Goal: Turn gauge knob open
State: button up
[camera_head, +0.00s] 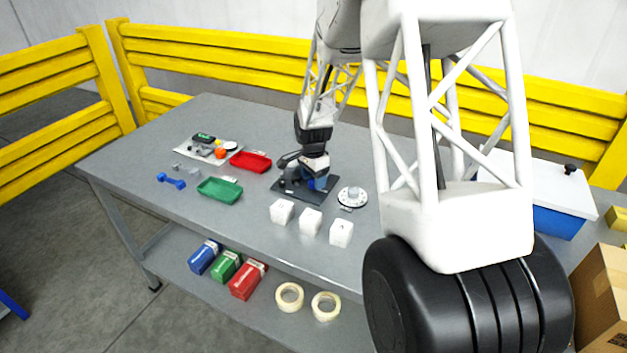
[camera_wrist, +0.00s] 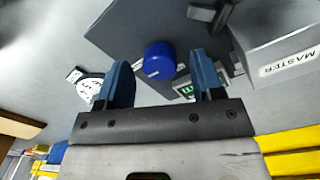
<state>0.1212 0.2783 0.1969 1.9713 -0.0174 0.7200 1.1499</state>
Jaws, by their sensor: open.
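A round blue knob (camera_wrist: 159,62) with a light mark on its face shows in the wrist view, beside a dark plate (camera_wrist: 140,28). My gripper (camera_wrist: 160,60) is open, with its two blue fingers apart. The knob appears in the gap between the fingers; I cannot tell how far it is from them. A small green display (camera_wrist: 187,90) sits near the right finger. In the head view my gripper (camera_head: 316,181) is low over the dark base plate (camera_head: 318,197) on the table. The arm and gripper largely hide the gauge there, and I cannot separate the knob from the blue fingers.
A grey block marked MASTER (camera_wrist: 280,62) is near the right finger. A round white dial (camera_head: 352,196) and white cubes (camera_head: 310,220) stand close to the plate. Red (camera_head: 264,156) and green (camera_head: 219,197) trays lie left. A white-lidded blue box (camera_head: 548,215) is at right.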

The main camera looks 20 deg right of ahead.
jog(key=shift+f, duration=0.45)
jog(key=c, duration=0.9)
